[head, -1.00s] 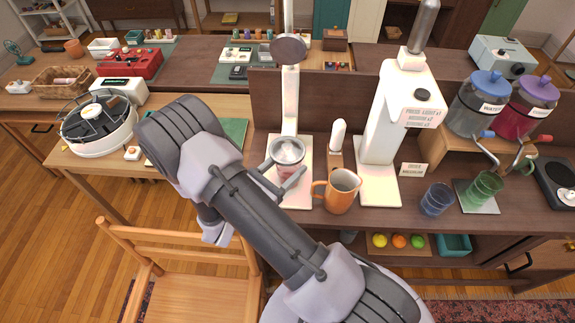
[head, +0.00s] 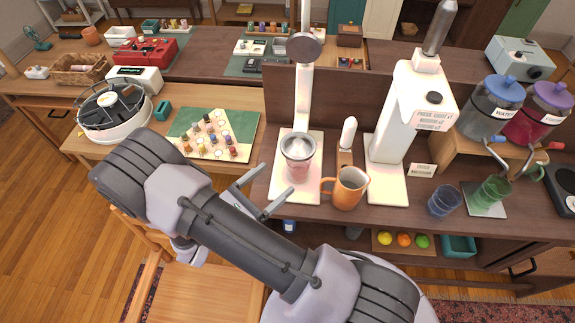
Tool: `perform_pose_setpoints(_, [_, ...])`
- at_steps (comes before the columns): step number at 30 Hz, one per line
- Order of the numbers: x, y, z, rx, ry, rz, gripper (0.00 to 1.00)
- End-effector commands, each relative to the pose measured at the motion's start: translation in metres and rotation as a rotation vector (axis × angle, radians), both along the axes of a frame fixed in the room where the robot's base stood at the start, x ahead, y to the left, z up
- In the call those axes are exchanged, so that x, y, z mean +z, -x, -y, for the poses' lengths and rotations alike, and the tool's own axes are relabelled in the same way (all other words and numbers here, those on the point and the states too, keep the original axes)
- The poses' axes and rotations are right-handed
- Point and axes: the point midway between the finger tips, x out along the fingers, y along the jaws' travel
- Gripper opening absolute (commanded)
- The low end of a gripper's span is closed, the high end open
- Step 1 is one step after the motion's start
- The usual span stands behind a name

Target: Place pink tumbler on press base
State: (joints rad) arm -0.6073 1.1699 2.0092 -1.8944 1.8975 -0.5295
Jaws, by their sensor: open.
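The pink tumbler (head: 298,170) stands upright on the white press base (head: 288,194) in the head view. Its upper part looks pale and has a dark grey rim. The press's round grey plate (head: 304,47) is on the post, well above the tumbler. My gripper (head: 275,188) is open and empty, to the left and front of the tumbler and apart from it. Its two fingers point towards the press base. No part of the tumbler appears to be between them.
An orange mug (head: 347,188) stands close right of the press base. A board with small pieces (head: 215,135) lies on the left table. A wooden chair (head: 205,290) stands below my arm.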

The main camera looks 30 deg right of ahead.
Motion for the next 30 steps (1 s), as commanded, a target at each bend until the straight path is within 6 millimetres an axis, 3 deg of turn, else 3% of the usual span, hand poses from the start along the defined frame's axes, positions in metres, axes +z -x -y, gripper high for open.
perform_pose_setpoints(5, [0.006,0.007,-0.015,-0.023,-0.018,0.012,0.83])
perform_pose_setpoints(8, [0.037,0.019,-0.003,-0.175,-0.135,0.094,0.83])
perform_pose_setpoints(12, [0.094,0.064,0.02,-0.54,-0.454,0.316,0.83])
perform_pose_setpoints(14, [0.115,0.09,0.02,-0.72,-0.635,0.45,0.83])
perform_pose_setpoints(16, [0.136,0.116,0.011,-0.923,-0.863,0.628,0.83])
perform_pose_setpoints(19, [0.165,0.139,-0.014,-1.18,-1.205,0.908,0.83])
perform_pose_setpoints(24, [0.217,0.144,-0.053,-1.446,-1.698,1.311,0.83])
perform_pose_setpoints(27, [0.239,0.142,-0.063,-1.508,-1.867,1.438,0.83])
perform_pose_setpoints(30, [0.248,0.142,-0.066,-1.533,-1.934,1.488,0.83])
